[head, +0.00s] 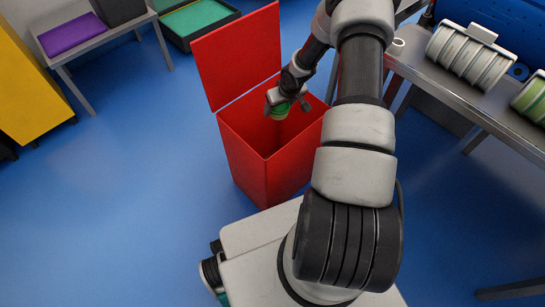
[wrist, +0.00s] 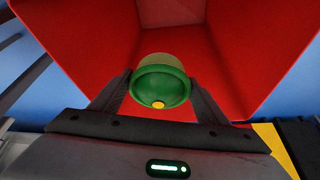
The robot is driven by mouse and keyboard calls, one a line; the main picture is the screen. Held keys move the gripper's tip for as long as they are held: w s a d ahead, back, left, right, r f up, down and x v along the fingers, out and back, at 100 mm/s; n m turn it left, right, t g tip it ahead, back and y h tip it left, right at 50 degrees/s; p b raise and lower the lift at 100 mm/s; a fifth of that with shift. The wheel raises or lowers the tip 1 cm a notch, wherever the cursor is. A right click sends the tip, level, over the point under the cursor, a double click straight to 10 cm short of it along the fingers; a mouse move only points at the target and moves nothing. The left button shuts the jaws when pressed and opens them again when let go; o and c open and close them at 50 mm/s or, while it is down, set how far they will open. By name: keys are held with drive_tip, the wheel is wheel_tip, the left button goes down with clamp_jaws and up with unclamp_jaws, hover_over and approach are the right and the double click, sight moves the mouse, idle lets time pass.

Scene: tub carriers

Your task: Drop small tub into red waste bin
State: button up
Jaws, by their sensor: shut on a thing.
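The red waste bin (head: 262,160) stands on the blue floor with its lid (head: 238,55) raised at the back left. My gripper (head: 283,104) is over the bin's open top, its fingers pointing down into the opening. It is shut on the small tub (head: 279,110), which is green. In the wrist view the tub (wrist: 160,82) sits between the two fingers, with a yellow spot on its near side. Red bin walls (wrist: 225,60) surround the tub in that view. The bin's floor is largely hidden.
A metal table (head: 460,105) at the right carries a ribbed pale cylinder (head: 470,57) and a green one. A small table with a purple block (head: 71,34) and a yellow cabinet (head: 28,88) stand at the left. The floor left of the bin is clear.

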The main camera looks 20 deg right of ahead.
drive_tip(key=o, duration=1.3)
drive_tip(key=p+v, duration=0.5)
drive_tip(key=v, duration=1.2)
drive_tip(key=shift+r, duration=0.3)
